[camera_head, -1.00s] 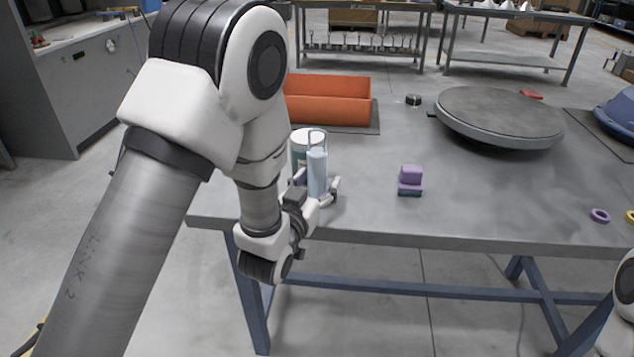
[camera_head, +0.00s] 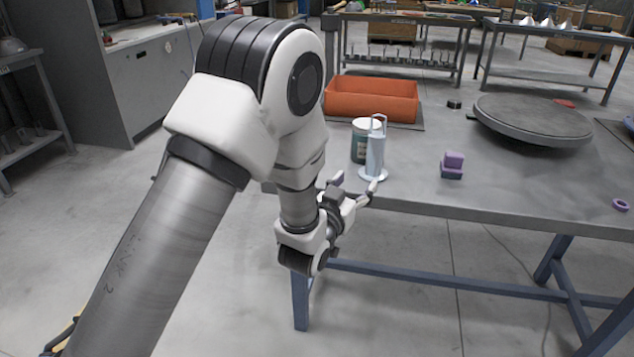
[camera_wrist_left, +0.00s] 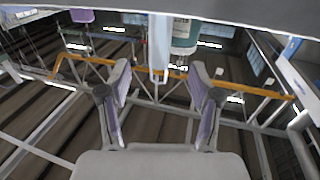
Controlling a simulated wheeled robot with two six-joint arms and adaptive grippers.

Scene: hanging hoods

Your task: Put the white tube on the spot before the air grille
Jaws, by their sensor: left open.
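A pale bluish-white tube (camera_head: 376,152) with a loop at its top stands upright on a round base on the grey table, near its front left corner. My left gripper (camera_head: 355,184) is open and empty at the table's front edge, just before and left of the tube's base. In the left wrist view, the open fingers (camera_wrist_left: 160,72) point toward the tube (camera_wrist_left: 159,40), with nothing between their pads. I cannot make out an air grille or a marked spot. My right gripper is not in view.
A teal container with a white lid (camera_head: 361,140) stands right behind the tube. An orange bin (camera_head: 372,100) is farther back, purple blocks (camera_head: 452,165) lie to the right, and a round grey disc (camera_head: 532,120) is at the back right. Table between tube and blocks is clear.

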